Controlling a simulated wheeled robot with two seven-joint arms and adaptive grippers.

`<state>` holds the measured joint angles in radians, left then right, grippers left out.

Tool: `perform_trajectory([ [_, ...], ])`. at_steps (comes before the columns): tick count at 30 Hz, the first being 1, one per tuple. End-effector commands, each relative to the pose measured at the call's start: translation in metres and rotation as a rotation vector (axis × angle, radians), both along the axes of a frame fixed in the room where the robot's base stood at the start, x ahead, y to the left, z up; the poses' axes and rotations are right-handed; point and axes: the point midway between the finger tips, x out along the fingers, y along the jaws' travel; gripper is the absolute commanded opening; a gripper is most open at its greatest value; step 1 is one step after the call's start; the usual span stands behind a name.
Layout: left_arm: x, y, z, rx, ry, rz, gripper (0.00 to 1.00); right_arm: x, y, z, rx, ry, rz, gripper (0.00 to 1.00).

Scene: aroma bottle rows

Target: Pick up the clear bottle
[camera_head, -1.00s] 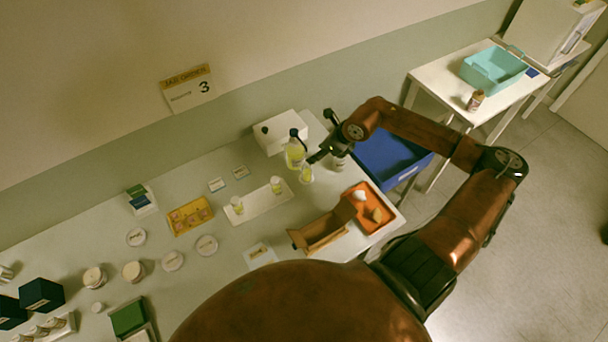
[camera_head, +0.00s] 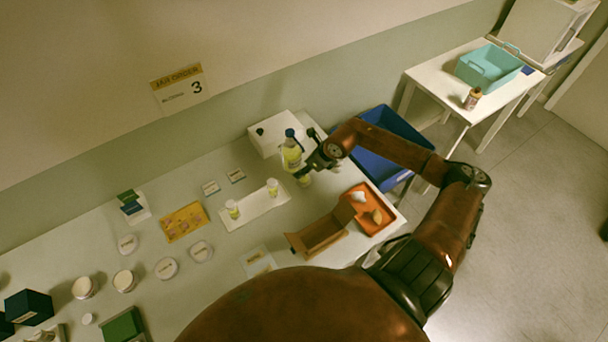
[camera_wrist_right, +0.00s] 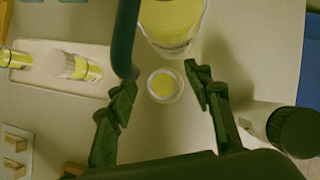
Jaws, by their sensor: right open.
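A small clear bottle with yellow liquid (camera_wrist_right: 165,86) stands on the table, seen from above in the right wrist view. In the head view the bottle (camera_head: 304,181) is partly hidden by my right gripper (camera_head: 311,169). The right gripper (camera_wrist_right: 160,80) is open, its fingertips to either side of the small bottle in the wrist view, with no visible contact. A larger clear bottle with yellow liquid and a dark blue top (camera_head: 292,155) stands just behind; its body (camera_wrist_right: 172,22) shows at the top of the wrist view. My left gripper is not in view.
A white bottle with a black cap (camera_wrist_right: 292,130) stands close to the right finger. A white tray (camera_head: 252,212) holds two small yellow-liquid bottles on the left. A white box (camera_head: 270,137), an orange tray (camera_head: 378,225) and a blue bin (camera_head: 374,170) are nearby.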

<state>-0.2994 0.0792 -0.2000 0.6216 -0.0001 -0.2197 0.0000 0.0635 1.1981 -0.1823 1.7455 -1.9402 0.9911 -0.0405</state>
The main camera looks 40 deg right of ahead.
Motion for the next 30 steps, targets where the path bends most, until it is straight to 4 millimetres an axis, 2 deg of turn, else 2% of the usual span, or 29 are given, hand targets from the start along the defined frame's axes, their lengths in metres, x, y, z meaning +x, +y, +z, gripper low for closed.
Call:
perform_trajectory([
  [9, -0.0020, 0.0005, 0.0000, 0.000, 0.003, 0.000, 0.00, 0.0029, 0.0006, -0.0054, -0.001, 0.000, 0.000, 0.46],
  [30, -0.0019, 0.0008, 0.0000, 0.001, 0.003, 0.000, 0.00, 0.0030, 0.0007, -0.0048, -0.001, -0.001, 0.000, 0.00],
])
